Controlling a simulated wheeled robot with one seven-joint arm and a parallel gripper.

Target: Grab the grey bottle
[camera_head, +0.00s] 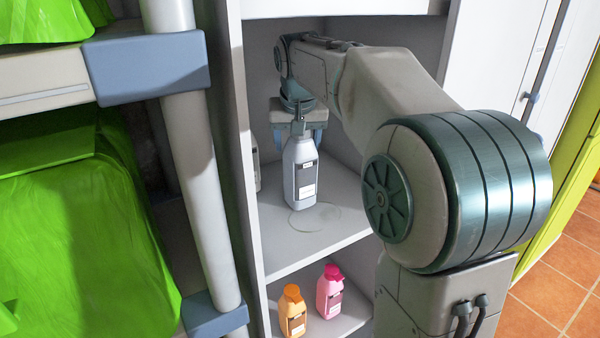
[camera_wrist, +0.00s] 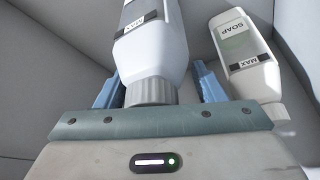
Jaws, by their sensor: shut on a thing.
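The grey bottle (camera_head: 300,172) is upright at the upper shelf of the cabinet in the head view, with a pale label on its front. My gripper (camera_head: 299,133) is above it, with its blue fingers on either side of the bottle's neck, shut on it. The bottle also shows in the wrist view (camera_wrist: 152,50), its ribbed neck between the two blue fingers. I cannot tell whether its base touches the shelf.
A pale soap bottle (camera_wrist: 248,65) stands close beside in the wrist view. An orange bottle (camera_head: 292,312) and a pink bottle (camera_head: 330,292) stand on the lower shelf. The cabinet's side wall (camera_head: 243,150) is close on the left. The upper shelf (camera_head: 335,215) is clear right of the grey bottle.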

